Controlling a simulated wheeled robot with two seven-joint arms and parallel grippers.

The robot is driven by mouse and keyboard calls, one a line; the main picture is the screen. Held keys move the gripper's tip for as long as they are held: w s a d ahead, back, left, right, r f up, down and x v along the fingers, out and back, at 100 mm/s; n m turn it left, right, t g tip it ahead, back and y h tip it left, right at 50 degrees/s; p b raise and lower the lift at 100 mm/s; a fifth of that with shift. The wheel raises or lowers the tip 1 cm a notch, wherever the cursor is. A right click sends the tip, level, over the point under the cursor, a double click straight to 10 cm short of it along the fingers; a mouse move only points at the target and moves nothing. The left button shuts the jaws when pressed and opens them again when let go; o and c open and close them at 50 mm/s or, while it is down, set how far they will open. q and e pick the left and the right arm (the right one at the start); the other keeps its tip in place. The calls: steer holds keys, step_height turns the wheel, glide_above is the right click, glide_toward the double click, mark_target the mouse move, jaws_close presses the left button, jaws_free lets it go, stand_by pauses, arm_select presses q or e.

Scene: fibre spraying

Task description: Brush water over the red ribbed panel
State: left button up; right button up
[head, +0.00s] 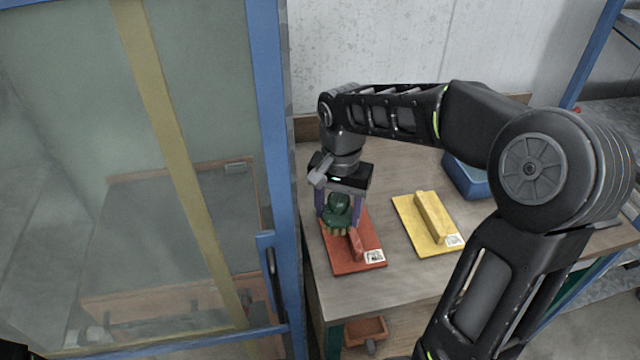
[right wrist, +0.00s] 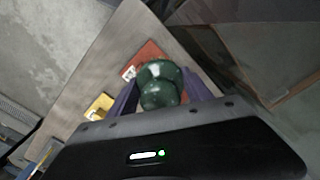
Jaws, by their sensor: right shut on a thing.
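The red ribbed panel (head: 346,258) lies flat on the table, with a raised rib and a small label at its near end. My right gripper (head: 338,206) is over the panel's far part, shut on a dark green brush (head: 340,208) with pale bristles pointing down at the panel. I cannot tell whether the bristles touch it. In the right wrist view, the green brush (right wrist: 160,84) sits between the purple fingers and covers part of the red panel (right wrist: 146,54). My left gripper does not show.
A yellow ribbed panel (head: 414,232) lies to the right on the wooden table (head: 345,298). A blue container (head: 466,178) stands at the back right, partly behind my arm. A blue-framed glass door (head: 268,120) stands close on the left. Bare table lies between the panels.

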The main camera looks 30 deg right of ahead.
mark_target(338, 227)
steer(key=shift+w, duration=0.15)
steer(key=shift+s, duration=0.25)
steer(key=shift+w+f+b, duration=0.15)
steer(key=shift+f+b, duration=0.15)
steer(key=shift+f, duration=0.05)
steer(key=shift+f+b, duration=1.55)
steer(key=shift+f, duration=0.65)
